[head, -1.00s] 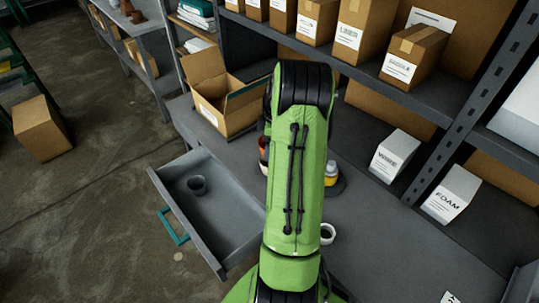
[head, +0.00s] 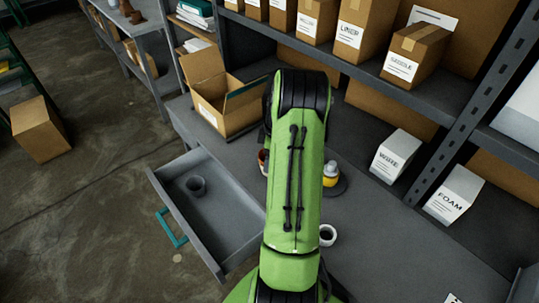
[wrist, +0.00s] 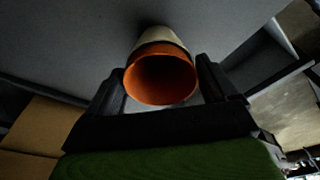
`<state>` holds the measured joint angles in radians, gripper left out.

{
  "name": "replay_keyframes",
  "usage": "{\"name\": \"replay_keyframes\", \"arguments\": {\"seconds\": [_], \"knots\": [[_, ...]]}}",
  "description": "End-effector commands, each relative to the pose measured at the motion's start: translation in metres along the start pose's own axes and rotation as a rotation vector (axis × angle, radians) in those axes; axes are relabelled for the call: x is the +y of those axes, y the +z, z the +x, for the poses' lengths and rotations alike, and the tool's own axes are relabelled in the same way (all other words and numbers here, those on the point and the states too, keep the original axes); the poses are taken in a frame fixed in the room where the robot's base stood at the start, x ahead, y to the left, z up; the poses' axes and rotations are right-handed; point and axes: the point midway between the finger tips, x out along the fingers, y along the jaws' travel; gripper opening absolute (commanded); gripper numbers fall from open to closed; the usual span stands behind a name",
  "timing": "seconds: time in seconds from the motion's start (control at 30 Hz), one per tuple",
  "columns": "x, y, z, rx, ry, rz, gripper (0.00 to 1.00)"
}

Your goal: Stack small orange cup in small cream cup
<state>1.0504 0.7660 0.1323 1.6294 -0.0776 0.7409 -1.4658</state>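The small orange cup (wrist: 160,82) shows in the wrist view with its open mouth towards the camera. The small cream cup (wrist: 160,35) is directly behind it, lined up with it. The orange cup appears to sit in the cream cup with its rim end standing out. My gripper (wrist: 162,62) has one finger on each side of the orange cup. Narrow gaps show beside the cup, so the fingers look open around it. In the head view my arm hides the gripper and most of the cups; a reddish edge of the orange cup (head: 262,158) shows left of the arm.
An open carton (head: 222,108) stands behind on the bench. Right of my arm are a yellow-and-white item (head: 331,170) and a white cup (head: 327,235).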

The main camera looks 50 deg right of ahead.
Motion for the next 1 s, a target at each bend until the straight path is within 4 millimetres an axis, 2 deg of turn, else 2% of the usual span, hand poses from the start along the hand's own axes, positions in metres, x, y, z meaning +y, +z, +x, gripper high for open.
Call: {"name": "replay_keyframes", "arguments": {"seconds": [0.1,0.37,0.47,0.7,0.8,1.0], "knots": [[0.000,0.000,-0.001,0.000,0.000,0.000,1.00],[0.000,-0.001,-0.007,0.001,0.000,0.000,1.00],[0.001,-0.003,-0.024,0.001,0.005,-0.001,1.00],[0.001,-0.002,-0.089,0.001,0.006,0.000,1.00],[0.001,-0.002,-0.112,0.000,0.005,-0.001,1.00],[0.000,-0.002,-0.133,0.001,0.001,-0.001,1.00]]}}
